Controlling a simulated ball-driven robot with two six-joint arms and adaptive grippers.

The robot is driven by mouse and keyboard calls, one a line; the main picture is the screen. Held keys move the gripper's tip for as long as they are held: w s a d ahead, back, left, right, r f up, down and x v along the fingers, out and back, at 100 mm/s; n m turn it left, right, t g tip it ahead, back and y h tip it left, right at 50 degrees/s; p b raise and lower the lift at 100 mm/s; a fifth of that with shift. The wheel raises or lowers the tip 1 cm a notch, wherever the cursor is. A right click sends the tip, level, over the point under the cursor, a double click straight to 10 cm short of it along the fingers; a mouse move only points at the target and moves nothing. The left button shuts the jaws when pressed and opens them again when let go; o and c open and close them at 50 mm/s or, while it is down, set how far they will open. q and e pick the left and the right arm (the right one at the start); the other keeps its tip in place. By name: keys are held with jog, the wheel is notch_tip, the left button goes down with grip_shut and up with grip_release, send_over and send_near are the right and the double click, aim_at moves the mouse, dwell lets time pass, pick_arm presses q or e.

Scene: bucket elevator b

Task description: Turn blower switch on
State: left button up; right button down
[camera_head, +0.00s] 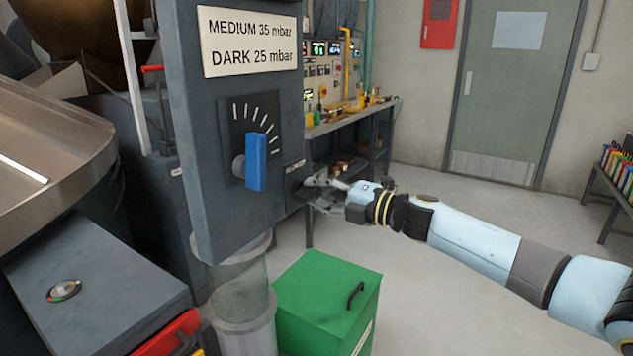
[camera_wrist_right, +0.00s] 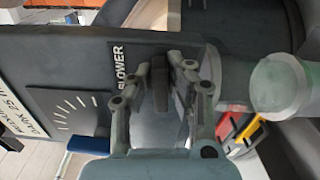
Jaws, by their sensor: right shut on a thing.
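The grey control panel (camera_head: 232,100) carries a small label reading BLOWER (camera_wrist_right: 118,65) in the right wrist view. The dark blower switch (camera_wrist_right: 184,90) sits beside that label, between the fingers of my right gripper (camera_wrist_right: 176,62). My left gripper is not in view.
A blue lever (camera_head: 256,162) with a dial scale is on the panel's front, left of my right gripper. A green box (camera_head: 326,300) stands on the floor below. A glass cylinder (camera_head: 240,282) is under the panel.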

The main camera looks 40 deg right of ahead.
jog(key=shift+m+p, duration=0.3)
jog(key=shift+m, duration=0.3)
jog(key=shift+f, duration=0.1)
jog(key=c, duration=1.3)
grip_release()
jog(key=shift+d, duration=0.1)
jog(key=shift+s, duration=0.15)
jog(key=v, duration=1.1)
jog(key=shift+s+d, duration=0.15)
jog(key=shift+s, duration=0.25)
